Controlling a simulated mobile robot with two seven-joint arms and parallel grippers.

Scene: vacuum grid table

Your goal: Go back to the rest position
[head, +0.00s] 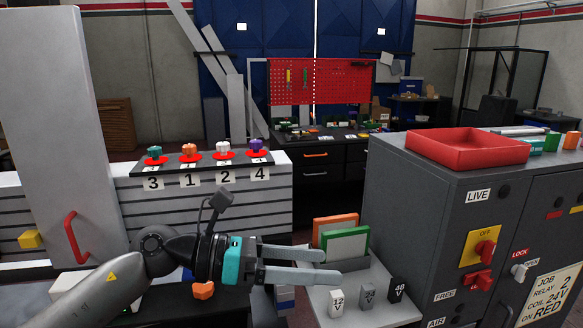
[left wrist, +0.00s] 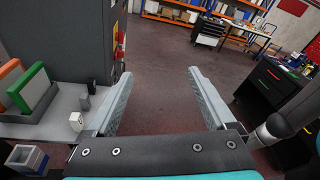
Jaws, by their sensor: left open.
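My left gripper (head: 331,265) reaches in from the left in the head view, over the grey shelf (head: 378,308) beside the cabinet. It is open, with its two grey fingers apart. In the left wrist view the gripper (left wrist: 160,76) shows nothing between its fingers, only floor beyond. The orange panel (head: 335,222) and green panel (head: 345,243) stand just behind the fingers in the head view. I cannot tell whether any finger touches them. My right gripper is not in view.
The grey cabinet (head: 400,200) stands at right with a red tray (head: 467,148) on top. Small blocks, white (head: 336,303), grey (head: 367,294) and black (head: 397,289), stand on the shelf. Coloured knobs sit on a numbered plate (head: 205,160). Open floor (left wrist: 165,60) lies ahead in the wrist view.

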